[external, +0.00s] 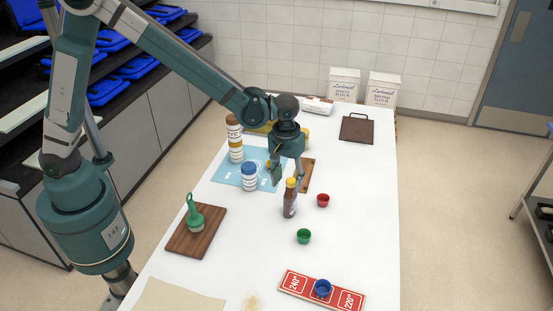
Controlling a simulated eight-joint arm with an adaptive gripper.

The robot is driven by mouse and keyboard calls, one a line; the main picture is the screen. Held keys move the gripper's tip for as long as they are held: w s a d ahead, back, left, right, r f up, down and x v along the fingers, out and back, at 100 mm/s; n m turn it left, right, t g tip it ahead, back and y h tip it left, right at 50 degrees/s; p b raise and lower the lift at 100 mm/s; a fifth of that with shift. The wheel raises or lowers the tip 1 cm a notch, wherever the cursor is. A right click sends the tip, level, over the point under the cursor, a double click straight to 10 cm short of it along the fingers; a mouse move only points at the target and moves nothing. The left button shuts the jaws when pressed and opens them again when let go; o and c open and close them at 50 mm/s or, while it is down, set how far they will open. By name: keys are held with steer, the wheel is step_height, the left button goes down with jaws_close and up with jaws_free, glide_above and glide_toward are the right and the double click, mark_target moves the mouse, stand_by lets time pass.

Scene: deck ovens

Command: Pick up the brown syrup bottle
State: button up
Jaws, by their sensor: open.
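One finger shows left of the bottle cap and the other by the cap's upper right. I cannot tell from this view whether a finger touches the bottle.
A blue-and-white jar (249,177) and a tall brown-lidded container (235,140) stand left on a blue mat (225,172). A red cup (323,200) and green cup (304,236) are near the bottle's right. A wooden board (184,243) holds a green-handled tool (194,215).

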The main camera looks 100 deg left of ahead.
mark_target(291, 189)
steer(key=shift+n, duration=0.5)
steer(key=shift+w+a+f, duration=0.25)
steer(key=shift+a+f, duration=0.3)
steer(key=shift+f, duration=0.3)
steer(key=shift+w+a+f, duration=0.25)
steer(key=shift+a+f, duration=0.25)
steer(key=shift+f, duration=0.35)
steer(key=shift+f, duration=1.25)
steer(key=shift+f, duration=0.1)
steer(key=shift+d+f+p, duration=0.15)
steer(key=shift+f+p, duration=0.3)
steer(key=shift+f, duration=2.05)
steer(key=shift+c, duration=0.2)
steer(key=c, duration=1.1)
